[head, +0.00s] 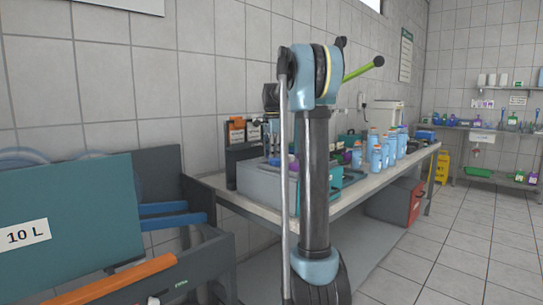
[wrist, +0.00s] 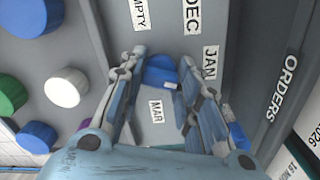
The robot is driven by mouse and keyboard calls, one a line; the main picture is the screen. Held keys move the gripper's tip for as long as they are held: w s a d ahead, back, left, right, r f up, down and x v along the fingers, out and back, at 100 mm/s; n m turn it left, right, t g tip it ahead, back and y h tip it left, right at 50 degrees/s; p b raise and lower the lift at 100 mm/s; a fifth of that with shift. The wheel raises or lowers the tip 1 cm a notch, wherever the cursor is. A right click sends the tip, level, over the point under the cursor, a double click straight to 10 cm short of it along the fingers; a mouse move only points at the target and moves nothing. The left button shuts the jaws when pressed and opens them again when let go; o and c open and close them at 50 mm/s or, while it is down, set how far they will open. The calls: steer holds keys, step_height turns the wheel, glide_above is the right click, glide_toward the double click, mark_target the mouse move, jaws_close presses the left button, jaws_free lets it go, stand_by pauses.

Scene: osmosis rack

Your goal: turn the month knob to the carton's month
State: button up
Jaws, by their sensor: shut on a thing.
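In the wrist view my gripper (wrist: 163,62) is shut on a blue knob (wrist: 160,74), with one finger on each side of it. The knob sits on a grey panel (wrist: 158,134) with month labels DEC, JAN (wrist: 210,62) and MAR (wrist: 156,111) around it. A small pale mark on the knob is on its right side, toward JAN; its exact aim is unclear. A white printed card or label (wrist: 307,125) ending in 2026 shows at the right edge, partly cut off; I cannot tell whether it is the carton's. In the head view my arm hides the knob.
In the wrist view, green (wrist: 10,95), white (wrist: 67,87) and blue (wrist: 37,138) knobs stand left of my gripper. An ORDERS strip (wrist: 281,89) lies right.

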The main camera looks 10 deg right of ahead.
steer(key=m, duration=0.5)
steer(key=shift+w+a+r+m, duration=0.1)
steer(key=shift+w+m, duration=0.05)
steer(key=shift+m, duration=0.15)
stand_by(0.4)
steer(key=o, duration=1.1)
step_height(320, 180, up, 12)
steer(key=shift+f, duration=0.1)
